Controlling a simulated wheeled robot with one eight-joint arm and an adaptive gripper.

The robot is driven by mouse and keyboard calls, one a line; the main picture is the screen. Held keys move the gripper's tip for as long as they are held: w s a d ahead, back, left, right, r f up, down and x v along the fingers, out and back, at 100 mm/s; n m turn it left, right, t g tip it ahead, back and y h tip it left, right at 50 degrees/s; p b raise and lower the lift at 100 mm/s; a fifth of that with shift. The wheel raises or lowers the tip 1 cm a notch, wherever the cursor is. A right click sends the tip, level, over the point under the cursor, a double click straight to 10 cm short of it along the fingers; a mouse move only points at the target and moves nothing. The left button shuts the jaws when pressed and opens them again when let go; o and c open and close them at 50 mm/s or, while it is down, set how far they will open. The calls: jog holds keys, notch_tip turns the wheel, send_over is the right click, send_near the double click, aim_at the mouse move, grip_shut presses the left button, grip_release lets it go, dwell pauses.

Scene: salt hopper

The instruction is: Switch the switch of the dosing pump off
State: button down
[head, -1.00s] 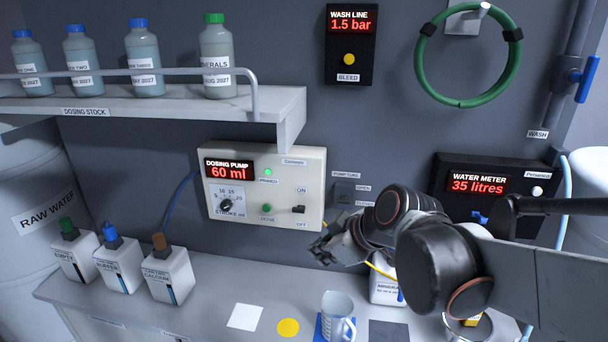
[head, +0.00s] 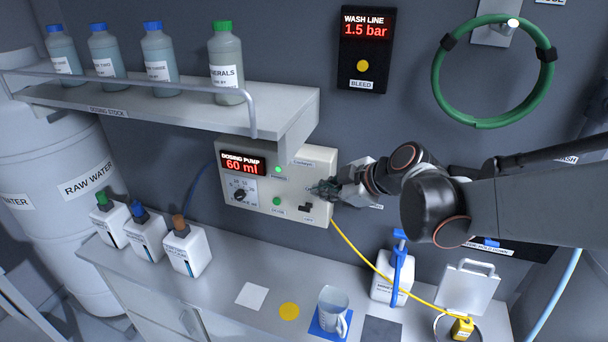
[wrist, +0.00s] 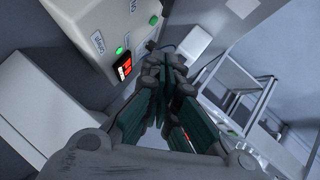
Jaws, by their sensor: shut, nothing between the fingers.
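The dosing pump (head: 262,207) is a cream box on the back wall, with a red "60 ml" display and a stroke dial. Its small black switch (head: 305,207) is at the lower right of the face; I cannot tell which way its lever points. My gripper (head: 322,188) is shut and empty, in front of the pump's right side, just above and right of the switch, and covers the ON label. In the wrist view the closed fingers (wrist: 168,70) are beside the pump box (wrist: 75,25); the switch cannot be made out there.
A shelf (head: 190,112) with several bottles juts out above the pump. A yellow tube (head: 350,243) runs from the pump down to the bench. A jug (head: 333,305) and a white canister (head: 385,287) stand below. A wash line panel (head: 363,50) is above right.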

aim_at(304, 209)
jog(key=shift+w+f, duration=0.1)
jog(key=d+f+x, duration=0.1)
jog(key=d+x, duration=0.1)
jog(key=x, duration=1)
jog(key=shift+w+f, duration=0.3)
jog(key=shift+f, duration=0.3)
jog(key=shift+a, duration=0.1)
jog(key=shift+s+f+b, duration=0.2)
jog(key=shift+f+b, duration=0.05)
jog(key=shift+b, duration=0.1)
jog(key=shift+s+a+f+n+t+b, duration=0.15)
jog(key=shift+s+f+n+t+b, duration=0.2)
jog(key=shift+t+b, duration=0.55)
jog(key=f+t+b, duration=0.1)
jog(key=f+b, duration=0.1)
jog(key=b, duration=0.1)
jog(key=f+n+t+b, duration=0.1)
jog(key=b, duration=0.3)
jog(key=s+f+n+b, duration=0.1)
jog(key=f+b, duration=0.1)
jog(key=b, duration=0.2)
jog(key=shift+s+a+f+t+h, duration=0.1)
jog(key=shift+a+f+t+h, duration=0.2)
jog(key=shift+t, duration=0.1)
